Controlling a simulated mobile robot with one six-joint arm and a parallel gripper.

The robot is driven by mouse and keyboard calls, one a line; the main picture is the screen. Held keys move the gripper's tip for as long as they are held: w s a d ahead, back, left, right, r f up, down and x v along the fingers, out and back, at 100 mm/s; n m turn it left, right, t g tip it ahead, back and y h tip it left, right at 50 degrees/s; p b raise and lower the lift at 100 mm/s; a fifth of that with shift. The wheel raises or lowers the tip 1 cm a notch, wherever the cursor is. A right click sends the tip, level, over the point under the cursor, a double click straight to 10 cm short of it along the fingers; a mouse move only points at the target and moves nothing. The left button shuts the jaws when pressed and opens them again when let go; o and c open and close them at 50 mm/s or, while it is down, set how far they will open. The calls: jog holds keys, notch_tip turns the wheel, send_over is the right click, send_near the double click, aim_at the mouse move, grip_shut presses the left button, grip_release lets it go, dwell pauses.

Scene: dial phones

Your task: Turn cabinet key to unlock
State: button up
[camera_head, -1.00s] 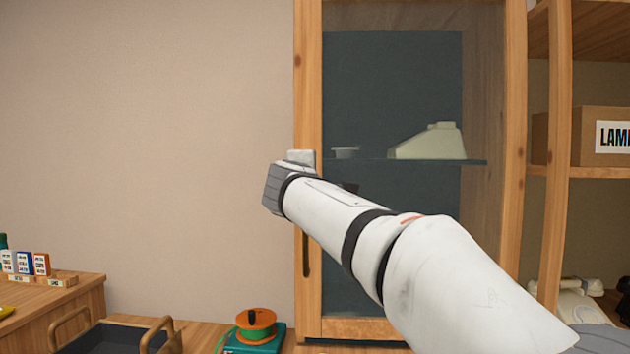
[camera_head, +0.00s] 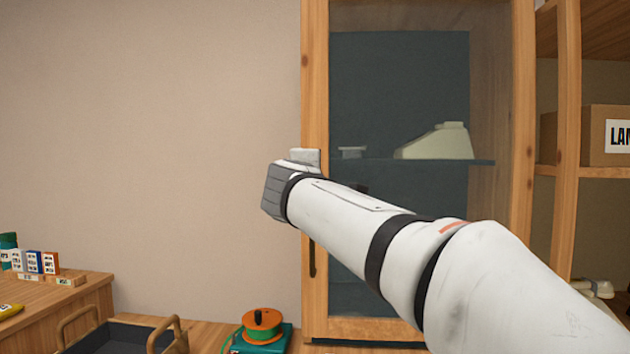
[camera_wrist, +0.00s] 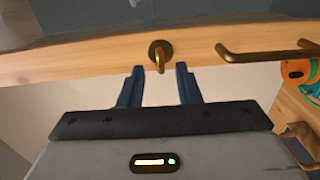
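The cabinet (camera_head: 315,110) has a wooden frame and a glass door and stands at centre right in the head view. In the wrist view a brass key (camera_wrist: 160,58) sits in a round plate on the wooden door frame (camera_wrist: 95,60). My gripper (camera_wrist: 158,78) shows two blue fingers, apart and empty, just short of the key, which lies between their lines. In the head view my arm hides the key and the fingers. The cabinet's door handle (camera_wrist: 265,52) is right of the key in the wrist view and below my arm in the head view (camera_head: 312,258).
An orange and green spool (camera_head: 262,326) on a teal base stands at the cabinet's foot. A dark tray (camera_head: 115,337) with wooden handles is left of it. Small boxes (camera_head: 35,262) stand on a wooden unit at left. Open shelves with a carton (camera_head: 590,135) are at right.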

jog(key=s, duration=0.3)
jog(key=shift+s, duration=0.35)
jog(key=s+d+f+m+g+h+p, duration=0.1)
jog(key=s+d+f+m+g+p, duration=0.35)
jog(key=d+p, duration=0.35)
jog(key=s+d+f+m+g+h+p, duration=0.2)
jog(key=s+d+f+m+g+p, duration=0.25)
jog(key=d+f+p, duration=0.35)
jog(key=s+d+f+m+g+y+p, duration=0.1)
jog(key=s+d+f+m+g+p, duration=0.1)
jog(key=s, duration=0.7)
jog(key=s+d+f+m+g+y+p, duration=0.2)
jog(key=s+f+m+g+p, duration=0.2)
jog(key=s, duration=0.5)
jog(key=m+p, duration=0.2)
jog(key=p, duration=0.1)
jog(key=shift+d+f+y, duration=0.3)
jog(key=shift+d, duration=0.05)
